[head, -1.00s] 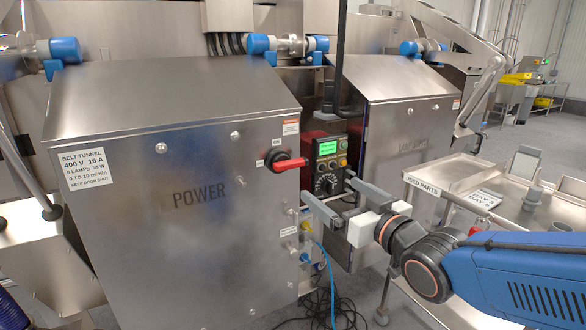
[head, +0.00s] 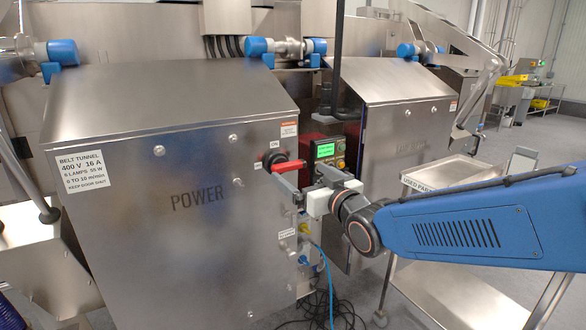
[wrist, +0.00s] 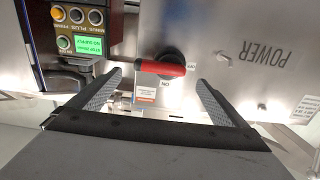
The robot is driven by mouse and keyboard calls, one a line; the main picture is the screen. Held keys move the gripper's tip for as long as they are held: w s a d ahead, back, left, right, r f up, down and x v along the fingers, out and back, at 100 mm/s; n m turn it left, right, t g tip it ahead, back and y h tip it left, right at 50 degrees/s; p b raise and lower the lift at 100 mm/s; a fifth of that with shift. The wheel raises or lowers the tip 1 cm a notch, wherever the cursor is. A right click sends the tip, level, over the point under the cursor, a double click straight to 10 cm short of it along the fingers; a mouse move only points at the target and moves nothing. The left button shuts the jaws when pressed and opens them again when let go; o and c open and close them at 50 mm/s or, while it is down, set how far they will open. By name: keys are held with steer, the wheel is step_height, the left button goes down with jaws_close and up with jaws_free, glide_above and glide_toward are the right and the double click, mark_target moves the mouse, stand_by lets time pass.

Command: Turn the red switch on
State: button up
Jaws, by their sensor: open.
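The red switch (head: 287,165) is a red lever on a black round hub, on the front of the steel POWER cabinet (head: 200,245). Its lever lies level, pointing right in the head view, with an ON label above the hub and another label at its left. In the wrist view the red switch (wrist: 162,68) appears upside down, its lever lying across the gap between my fingers. My gripper (head: 305,182) is open and empty, just right of and slightly below the lever in the head view. Both fingers of my gripper (wrist: 160,82) show in the wrist view; contact cannot be told.
A control panel with a green screen (head: 325,150) stands right of the switch, behind my gripper. Blue cables (head: 322,260) hang below. A second steel cabinet (head: 400,150) and a steel cart (head: 470,170) are at the right.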

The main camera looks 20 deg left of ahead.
mark_target(291, 166)
steer(key=shift+x, duration=2.75)
steer(key=c, duration=1.5)
